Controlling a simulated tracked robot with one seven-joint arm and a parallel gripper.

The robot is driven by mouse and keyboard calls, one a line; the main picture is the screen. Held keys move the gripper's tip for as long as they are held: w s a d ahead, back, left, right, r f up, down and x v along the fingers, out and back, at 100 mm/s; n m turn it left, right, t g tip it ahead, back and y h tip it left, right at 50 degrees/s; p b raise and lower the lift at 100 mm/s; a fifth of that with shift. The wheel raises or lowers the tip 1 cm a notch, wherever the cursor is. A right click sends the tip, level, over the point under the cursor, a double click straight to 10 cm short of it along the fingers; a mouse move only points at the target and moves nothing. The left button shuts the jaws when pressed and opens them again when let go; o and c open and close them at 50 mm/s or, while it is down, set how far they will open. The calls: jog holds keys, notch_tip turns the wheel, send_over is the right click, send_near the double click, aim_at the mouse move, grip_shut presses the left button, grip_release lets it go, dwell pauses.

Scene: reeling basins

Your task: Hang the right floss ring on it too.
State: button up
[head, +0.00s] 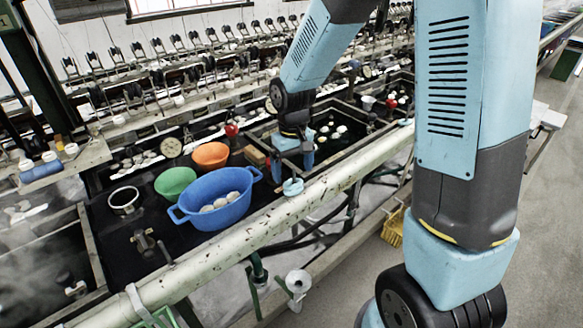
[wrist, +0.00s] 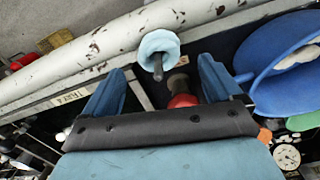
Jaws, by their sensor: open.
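A pale blue ring (head: 293,187) is at the white pipe beside the blue basin. It also shows in the wrist view (wrist: 158,42), with a short dark peg (wrist: 157,70) at its hole; the ring appears to be around the peg. My gripper (head: 292,168) is open and just above this ring. In the wrist view the fingers of my gripper (wrist: 163,68) are spread, nothing is held, and the ring lies just beyond the tips. Another small pale blue thing (head: 406,121) is farther along the pipe; it is too small to tell whether it is a ring.
The blue basin (head: 189,190) with pale cocoons stands left of my gripper, with green (head: 174,181) and orange (head: 211,153) bowls behind it. The scratched white pipe (head: 240,229) runs along the bench front. A red knob (wrist: 182,101) shows between my fingers in the wrist view.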

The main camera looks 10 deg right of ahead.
notch_tip(320, 180, up, 14)
jog(key=shift+w+f, duration=0.15)
jog(key=shift+w, duration=0.15)
dwell(0.3)
dwell(0.4)
jog(key=s+d+r+m+t, duration=0.2)
jog(key=s+d+r, duration=0.3)
jog(key=s+d, duration=0.3)
jog(key=s+d+r+m+t, duration=0.2)
jog(key=s+d+r+t, duration=0.2)
jog(key=s+d, duration=0.4)
jog(key=shift+s+r+m, duration=0.4)
jog(key=shift+s+r, duration=0.35)
jog(key=shift+s, duration=0.4)
